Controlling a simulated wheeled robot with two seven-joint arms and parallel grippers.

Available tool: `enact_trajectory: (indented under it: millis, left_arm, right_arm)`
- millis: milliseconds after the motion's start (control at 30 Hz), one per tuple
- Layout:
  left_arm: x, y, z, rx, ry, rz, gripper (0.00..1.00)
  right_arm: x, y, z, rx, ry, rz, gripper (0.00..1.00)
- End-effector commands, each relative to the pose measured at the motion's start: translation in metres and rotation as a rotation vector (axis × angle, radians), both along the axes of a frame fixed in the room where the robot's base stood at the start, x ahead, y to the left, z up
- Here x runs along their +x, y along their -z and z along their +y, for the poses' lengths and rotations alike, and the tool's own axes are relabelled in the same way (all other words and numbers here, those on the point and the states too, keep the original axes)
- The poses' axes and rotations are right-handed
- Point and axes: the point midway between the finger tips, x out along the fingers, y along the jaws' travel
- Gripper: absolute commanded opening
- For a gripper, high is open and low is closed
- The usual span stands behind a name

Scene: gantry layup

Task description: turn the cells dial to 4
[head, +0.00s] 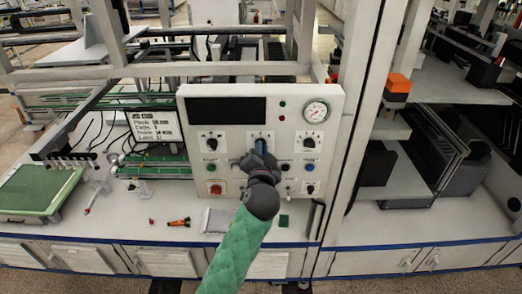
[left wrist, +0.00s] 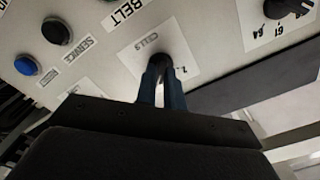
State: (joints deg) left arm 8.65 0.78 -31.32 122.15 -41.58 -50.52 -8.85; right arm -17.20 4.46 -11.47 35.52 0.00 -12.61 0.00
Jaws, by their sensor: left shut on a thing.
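The cells dial (left wrist: 166,52) is a dark knob on a white plate marked CELLS, upside down in the left wrist view. A digit that looks like a 2 shows beside it. My left gripper (left wrist: 161,82) is shut on this dial, with one blue finger on each side. In the head view my left gripper (head: 261,146) reaches the middle of the grey control panel (head: 232,136) and hides the dial. The dial's pointer and the rest of its scale are covered, so I cannot tell its setting. My right gripper is out of view.
Other dials sit close by, upper left (head: 210,141) and upper right (head: 309,140). A red button (head: 216,189), a pressure gauge (head: 316,112) and a dark display (head: 225,111) share the panel. A white job card (head: 154,126) stands left. A screwdriver (head: 179,222) lies on the bench.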

Motion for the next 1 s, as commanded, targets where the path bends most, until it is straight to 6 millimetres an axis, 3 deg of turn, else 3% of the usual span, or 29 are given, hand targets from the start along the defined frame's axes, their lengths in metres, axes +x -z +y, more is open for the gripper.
enact_trajectory:
  millis: [533, 567, 667, 1000]
  left_arm:
    - [-0.0001, 0.0001, -0.0004, 0.028, 0.001, -0.001, 0.00]
    - [-0.0001, 0.0001, -0.0004, 0.028, 0.001, -0.001, 0.14]
    - [0.0000, 0.0002, -0.0004, 0.028, 0.001, -0.001, 0.32]
    - [-0.0029, 0.0018, -0.0004, 0.027, 0.000, 0.000, 0.32]
  right_arm:
    - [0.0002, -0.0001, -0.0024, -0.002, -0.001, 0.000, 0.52]
    - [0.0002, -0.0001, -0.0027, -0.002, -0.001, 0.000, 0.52]
    - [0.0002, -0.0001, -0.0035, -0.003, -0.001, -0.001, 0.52]
    - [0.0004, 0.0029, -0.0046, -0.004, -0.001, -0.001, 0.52]
